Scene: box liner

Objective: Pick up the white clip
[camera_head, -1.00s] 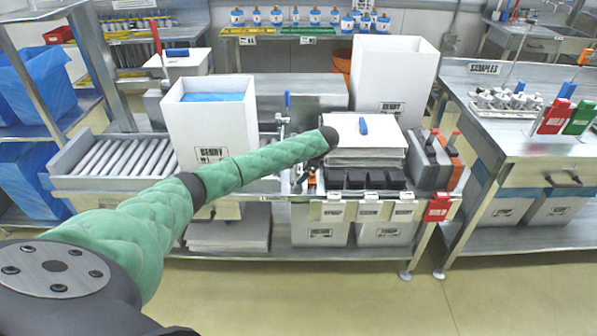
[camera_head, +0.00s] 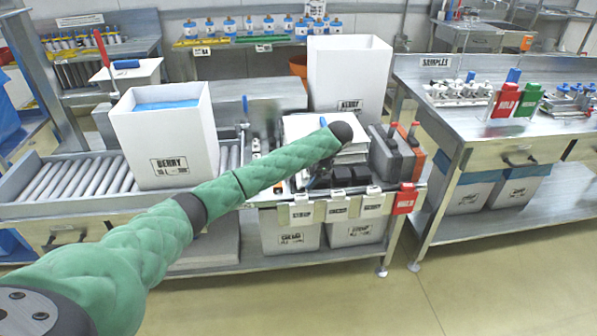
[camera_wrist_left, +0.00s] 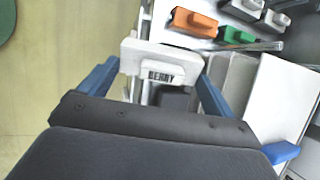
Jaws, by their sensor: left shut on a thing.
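White labelled clips (camera_head: 337,207) show along the bench's front edge; I cannot tell which one is held. My right gripper is out of view.
A red tag (camera_head: 404,199) hangs right of the clips. A white BERRY box (camera_head: 165,135) with a blue liner stands on rollers (camera_head: 80,180). Grey containers (camera_head: 392,158) stand right of the white sheets (camera_head: 305,127). The floor in front is clear.

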